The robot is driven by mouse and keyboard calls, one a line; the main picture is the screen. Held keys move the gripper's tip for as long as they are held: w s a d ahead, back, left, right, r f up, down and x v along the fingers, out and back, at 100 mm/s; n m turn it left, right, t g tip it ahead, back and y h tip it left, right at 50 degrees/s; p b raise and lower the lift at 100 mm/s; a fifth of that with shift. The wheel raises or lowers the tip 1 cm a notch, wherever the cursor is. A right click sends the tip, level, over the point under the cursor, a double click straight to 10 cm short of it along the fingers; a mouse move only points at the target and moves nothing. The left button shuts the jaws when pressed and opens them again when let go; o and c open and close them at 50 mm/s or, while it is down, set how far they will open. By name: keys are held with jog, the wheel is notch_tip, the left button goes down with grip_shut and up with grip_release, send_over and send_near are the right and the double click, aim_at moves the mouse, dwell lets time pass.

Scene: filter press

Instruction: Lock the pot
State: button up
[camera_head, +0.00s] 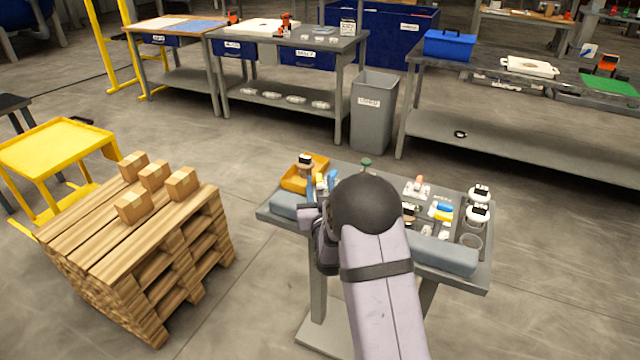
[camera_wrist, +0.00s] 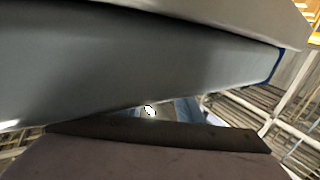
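Two jar-like things with white and black tops stand at the right end of the small work table (camera_head: 458,258): a rear one (camera_head: 480,192) and a front one (camera_head: 477,212). A similar white and black top (camera_head: 305,160) shows at the orange tray (camera_head: 292,181) on the left. I cannot tell which of these is the pot, or whether any is locked. My arm covers the middle of the table. Grey and dark parts at the end of my arm (camera_head: 312,214) show over the table's left side, but the fingers cannot be made out. The wrist view is mostly filled by large blurred surfaces close to the camera.
Small blue, yellow and white parts (camera_head: 440,211) crowd the table right of my arm. A green-topped item (camera_head: 366,163) stands at its back edge. A pallet stack (camera_head: 150,250) with boxes stands to the left. A grey bin (camera_head: 373,115) and benches stand behind, with open floor between.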

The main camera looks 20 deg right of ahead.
grip_shut()
jog(key=shift+d, duration=0.1)
jog(key=shift+d+n+y+b, duration=0.1)
jog(key=shift+n+y+b, duration=0.4)
jog(key=shift+y, duration=0.2)
jog(key=shift+r+n+y, duration=0.1)
jog(key=shift+n+y, duration=0.2)
jog(key=shift+y, duration=0.2)
